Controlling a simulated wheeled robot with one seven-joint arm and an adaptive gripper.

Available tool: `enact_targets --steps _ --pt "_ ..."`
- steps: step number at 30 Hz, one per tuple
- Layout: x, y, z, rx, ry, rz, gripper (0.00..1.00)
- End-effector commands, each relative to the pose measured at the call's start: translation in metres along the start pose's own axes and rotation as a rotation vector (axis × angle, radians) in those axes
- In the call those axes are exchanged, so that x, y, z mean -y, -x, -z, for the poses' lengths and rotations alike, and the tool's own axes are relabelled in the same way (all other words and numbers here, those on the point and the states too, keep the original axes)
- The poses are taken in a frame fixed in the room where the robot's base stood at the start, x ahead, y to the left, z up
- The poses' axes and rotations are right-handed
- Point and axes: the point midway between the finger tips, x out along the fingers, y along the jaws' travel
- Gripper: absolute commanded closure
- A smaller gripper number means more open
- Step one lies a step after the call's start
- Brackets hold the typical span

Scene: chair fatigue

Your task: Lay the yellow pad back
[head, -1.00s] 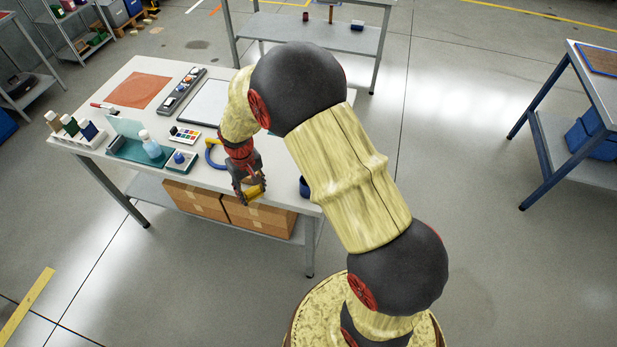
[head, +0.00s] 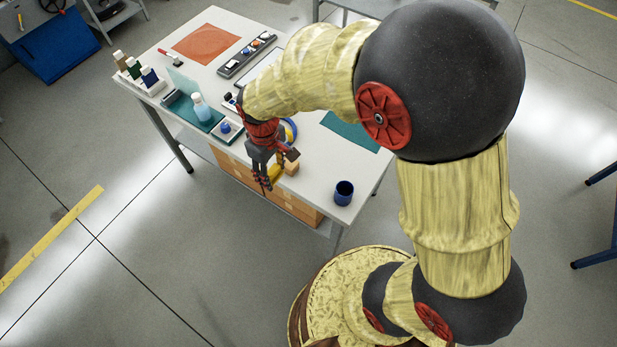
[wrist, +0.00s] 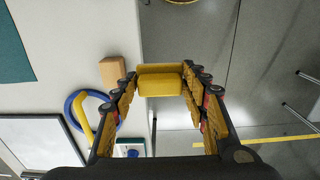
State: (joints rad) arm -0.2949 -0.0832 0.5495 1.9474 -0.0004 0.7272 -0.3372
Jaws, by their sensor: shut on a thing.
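The yellow pad (wrist: 160,85) is a small rounded block held between my fingertips in the wrist view. My gripper (wrist: 160,78) is shut on it, with a finger at each end. In the head view my gripper (head: 265,181) points down at the table's front edge, and part of the yellow pad (head: 274,173) shows beside the fingers. In the wrist view the pad overlaps the table edge, with grey floor behind most of it. I cannot tell its exact height.
A wooden block (wrist: 112,71) lies on the white table (head: 310,185) close to my gripper. A blue ring (wrist: 70,107) lies nearby. A dark blue cup (head: 343,193) stands near the front right corner. A bottle (head: 201,107) and teal tray (head: 190,113) stand left.

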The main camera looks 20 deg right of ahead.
Motion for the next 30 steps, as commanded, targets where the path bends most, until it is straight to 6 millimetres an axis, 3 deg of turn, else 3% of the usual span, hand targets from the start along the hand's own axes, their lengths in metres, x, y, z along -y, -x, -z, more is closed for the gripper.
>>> enact_targets --steps 9,15,26,30 --pt "-0.058 -0.035 -0.044 0.002 -0.01 0.001 0.79" --pt "-0.081 -0.069 -0.062 0.003 -0.008 0.002 0.79" --pt "-0.097 -0.091 -0.073 0.001 -0.005 0.0 0.79" --pt "-0.098 -0.113 -0.076 0.003 -0.004 0.002 0.79"
